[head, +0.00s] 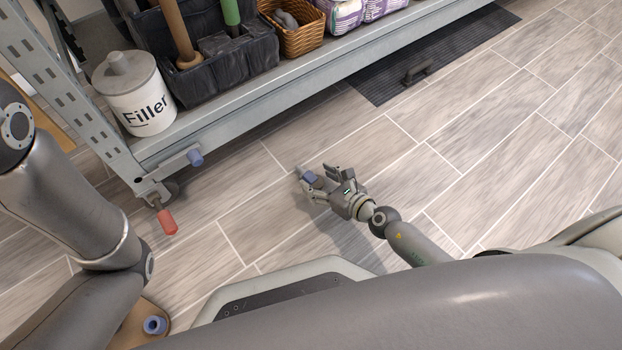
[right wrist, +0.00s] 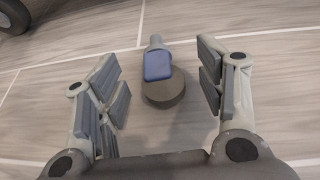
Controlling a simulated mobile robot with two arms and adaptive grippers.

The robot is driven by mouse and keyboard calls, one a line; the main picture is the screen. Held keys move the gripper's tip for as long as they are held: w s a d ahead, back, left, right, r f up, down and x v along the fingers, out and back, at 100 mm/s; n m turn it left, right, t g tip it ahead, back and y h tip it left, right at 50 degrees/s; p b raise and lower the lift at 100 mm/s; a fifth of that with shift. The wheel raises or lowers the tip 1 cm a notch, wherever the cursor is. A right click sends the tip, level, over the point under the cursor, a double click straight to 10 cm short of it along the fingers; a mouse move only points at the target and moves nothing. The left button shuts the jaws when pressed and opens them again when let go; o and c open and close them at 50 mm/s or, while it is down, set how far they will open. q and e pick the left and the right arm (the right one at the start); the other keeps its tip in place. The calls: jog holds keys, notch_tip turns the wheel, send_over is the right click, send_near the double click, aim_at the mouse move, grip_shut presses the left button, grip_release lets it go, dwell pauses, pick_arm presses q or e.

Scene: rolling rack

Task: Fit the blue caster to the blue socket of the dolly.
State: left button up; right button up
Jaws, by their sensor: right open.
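The blue caster (head: 310,177) lies on the tiled floor, small and partly hidden by my fingers in the head view. In the right wrist view the caster (right wrist: 158,68) shows a blue body, a stem pointing up the picture and a dark grey-brown wheel. My right gripper (head: 317,182) is open, with its fingers (right wrist: 168,75) on either side of the caster and gaps on both sides. A blue ring-shaped socket (head: 154,325) sits on a wooden board, seemingly the dolly (head: 133,326), at the lower left, mostly hidden by my body and left arm. My left gripper is out of view.
A metal rack (head: 290,84) stands across the top, holding a filler tub (head: 133,92), a dark tool caddy (head: 220,62) and a wicker basket (head: 302,38). The floor at right is clear.

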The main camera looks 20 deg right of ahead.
aim_at(309, 176)
jog(key=shift+b+x, duration=0.35)
jog(key=shift+x, duration=0.85)
jog(key=c, duration=1.2)
jog(key=shift+r, duration=0.1)
